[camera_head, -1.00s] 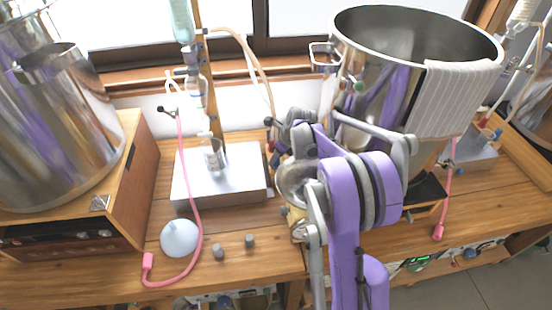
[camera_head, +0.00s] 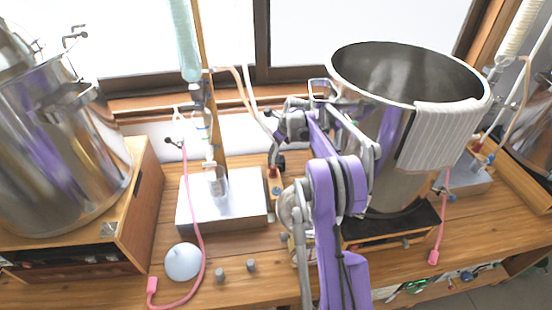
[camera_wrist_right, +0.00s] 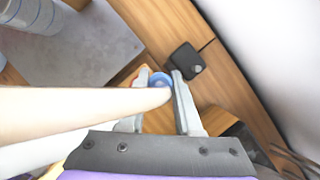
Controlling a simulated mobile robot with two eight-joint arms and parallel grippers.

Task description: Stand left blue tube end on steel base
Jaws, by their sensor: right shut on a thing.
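The steel base (camera_head: 247,213) is a silver block on the wooden bench; its grey top also shows at upper left in the right wrist view (camera_wrist_right: 103,48). A small glass vessel (camera_head: 219,185) stands on it. My right gripper (camera_head: 277,140) is right of the base and above the bench, near the wall. In the right wrist view its fingers (camera_wrist_right: 161,84) close around the round blue tube end (camera_wrist_right: 161,79). A beige tube (camera_wrist_right: 75,108) runs from that end to the left; in the head view it hangs in an arc (camera_head: 236,75). My left gripper is out of view.
A pink tube (camera_head: 190,190) hangs over the base's left side. A white bulb (camera_head: 183,262) and two grey stoppers (camera_head: 221,275) lie in front. A big steel pot (camera_head: 395,140) stands right, close to my arm. A wooden-boxed vessel (camera_head: 60,160) stands left.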

